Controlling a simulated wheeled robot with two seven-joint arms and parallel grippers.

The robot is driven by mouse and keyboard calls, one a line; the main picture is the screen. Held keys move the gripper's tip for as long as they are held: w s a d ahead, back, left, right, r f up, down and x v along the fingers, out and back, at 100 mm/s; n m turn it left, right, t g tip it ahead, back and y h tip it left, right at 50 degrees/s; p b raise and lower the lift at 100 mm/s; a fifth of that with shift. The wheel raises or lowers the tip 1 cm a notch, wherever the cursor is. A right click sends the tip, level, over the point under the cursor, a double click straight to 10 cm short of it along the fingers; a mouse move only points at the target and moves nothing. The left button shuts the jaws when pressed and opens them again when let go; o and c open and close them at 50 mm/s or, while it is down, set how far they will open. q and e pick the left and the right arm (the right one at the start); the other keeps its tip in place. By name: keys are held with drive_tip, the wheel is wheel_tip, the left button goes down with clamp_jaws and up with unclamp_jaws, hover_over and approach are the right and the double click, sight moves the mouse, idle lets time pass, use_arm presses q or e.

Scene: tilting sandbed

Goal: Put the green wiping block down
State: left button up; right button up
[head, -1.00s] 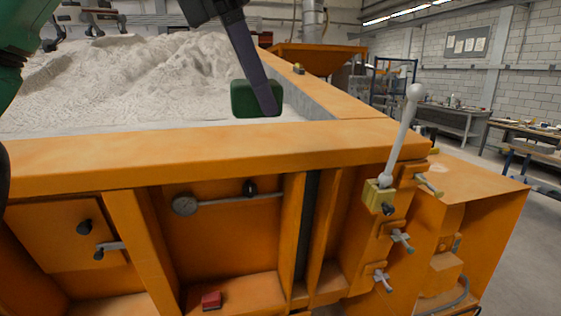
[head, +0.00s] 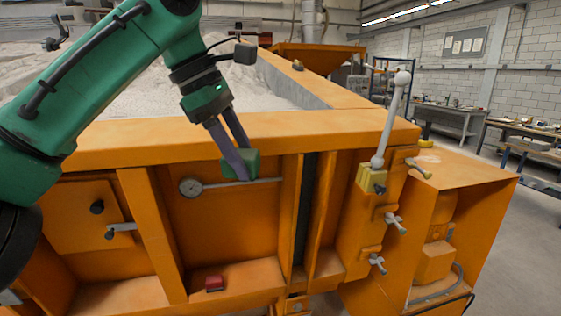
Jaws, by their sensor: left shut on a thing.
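The green wiping block (head: 251,163) is in the head view, in front of the orange sandbed's front wall, just below its top rim. My left gripper (head: 240,165) is shut on the block, its two dark fingers reaching down to it from the upper left. The block appears clear of the ledge below. My right gripper is not in view.
The orange rim (head: 300,128) runs behind the block, with pale sand (head: 130,95) beyond. A dial gauge (head: 190,187) with a rod is close by. A small red block (head: 214,283) lies on the lower ledge (head: 250,276). A grey lever (head: 390,120) stands to the right.

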use_arm(q)
drive_tip(key=w+a+f+m+g+b, duration=0.1)
drive_tip(key=a+f+m+g+b, duration=0.2)
drive_tip(key=f, duration=1.2)
drive_tip(key=w+a+f+m+b, duration=0.1)
drive_tip(key=a+f+m+b, duration=0.2)
drive_tip(key=f, duration=1.2)
drive_tip(key=s+a+f+m+g+y+b, duration=0.1)
drive_tip(key=s+f+m, duration=0.4)
drive_tip(key=f, duration=0.6)
drive_tip(key=s+a+f+m+g+y+b, duration=0.1)
drive_tip(key=s+a+f+m, duration=0.2)
drive_tip(key=s+f, duration=0.6)
wheel_tip(320, 180, down, 3)
drive_tip(key=shift+s+a+r+m+g+y+b, duration=0.1)
drive_tip(key=shift+s+a+m+g+y+b, duration=0.15)
drive_tip(key=shift+m, duration=0.75)
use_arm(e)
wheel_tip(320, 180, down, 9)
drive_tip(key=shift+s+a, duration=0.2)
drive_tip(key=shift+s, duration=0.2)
